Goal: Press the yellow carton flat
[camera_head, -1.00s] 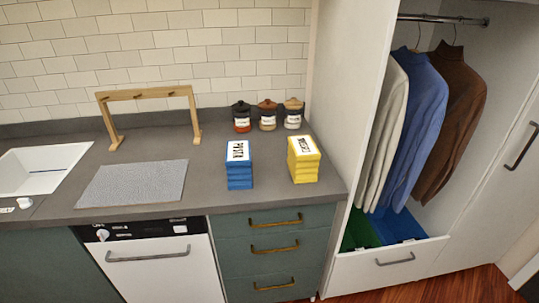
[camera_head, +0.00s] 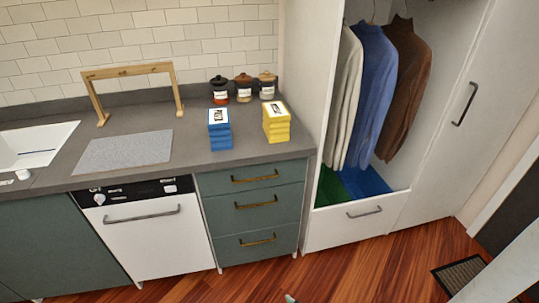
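The yellow carton (camera_head: 277,128) stands upright on the grey countertop (camera_head: 240,156), near its right end. It has ridged, folded-looking sides and a white label with dark print on top. A similar blue carton (camera_head: 219,133) stands to its left, with a gap between them. My gripper is not clearly in view. A small greenish tip (camera_head: 290,298) shows at the bottom edge, and I cannot tell what it is.
Three lidded jars (camera_head: 243,88) stand behind the cartons against the tiled wall. A grey mat (camera_head: 124,152) and a wooden rack (camera_head: 130,72) are to the left. A tall wardrobe panel (camera_head: 305,80) borders the counter's right end. Wooden floor (camera_head: 360,262) in front is clear.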

